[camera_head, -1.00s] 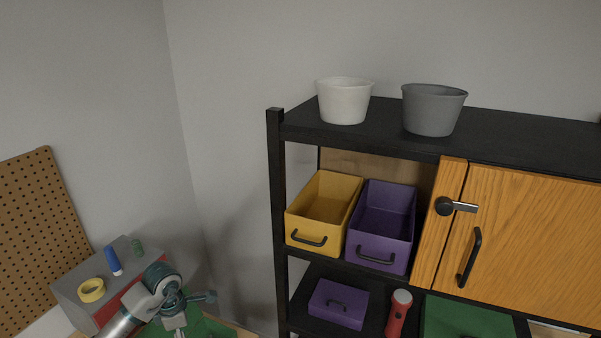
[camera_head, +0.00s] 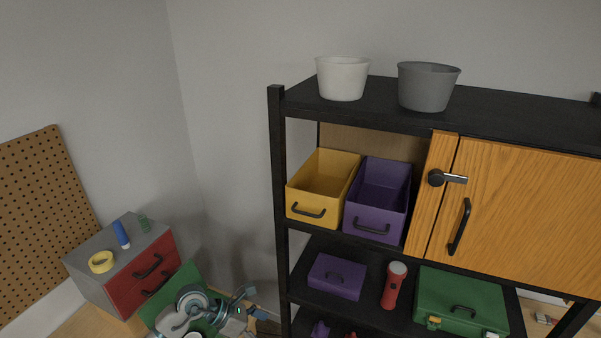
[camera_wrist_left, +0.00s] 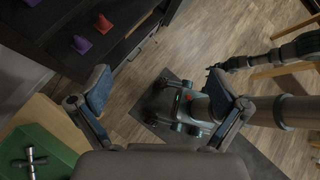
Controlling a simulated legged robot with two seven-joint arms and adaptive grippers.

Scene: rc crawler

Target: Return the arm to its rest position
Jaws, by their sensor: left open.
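My left gripper (camera_head: 250,303) is low in the head view, between the red-fronted drawer box and the black shelf unit. It also shows in the left wrist view (camera_wrist_left: 158,90), with its two fingers wide apart and nothing between them. The wrist view looks down past the fingers to the wooden floor. A dark jointed arm, which seems to be my right one, comes in from the right of the wrist view. Its end (camera_wrist_left: 218,70) is too small and dark to tell whether its jaws are apart.
The black shelf unit (camera_head: 277,170) holds a yellow bin (camera_head: 310,206), a purple bin (camera_head: 374,222), a red flashlight (camera_head: 394,285) and a green case (camera_head: 460,300). The red-fronted drawer box (camera_head: 150,270) stands at left. Open floor (camera_wrist_left: 150,60) shows below.

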